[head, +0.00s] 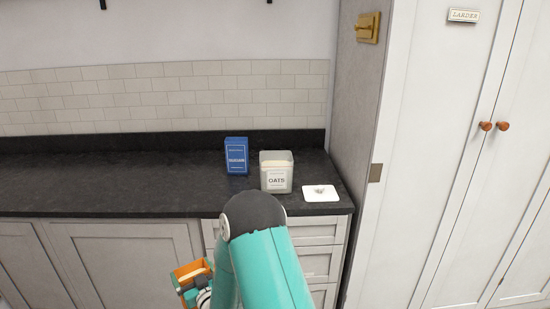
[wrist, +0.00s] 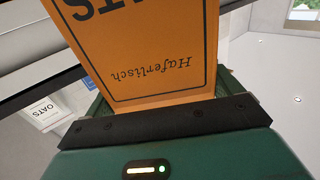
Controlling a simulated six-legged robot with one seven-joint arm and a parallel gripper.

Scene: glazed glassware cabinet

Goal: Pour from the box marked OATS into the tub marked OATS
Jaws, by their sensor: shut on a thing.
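The orange box marked OATS (head: 191,270) is low in front of the counter in the head view, partly hidden by my arm. Its top shows a paler inside. In the wrist view the box (wrist: 150,60) fills the middle, its lettering upside down. My gripper (wrist: 160,98) is shut on it. The tub marked OATS (head: 276,172) stands upright on the dark counter, its top uncovered and pale contents showing through its wall. Its label also shows at the left of the wrist view (wrist: 42,113). The box is apart from the tub.
A blue box (head: 236,157) stands left of the tub on the counter (head: 100,185). A white square lid with a knob (head: 320,193) lies right of the tub. A tall cabinet (head: 430,150) closes off the right side. The counter's left is clear.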

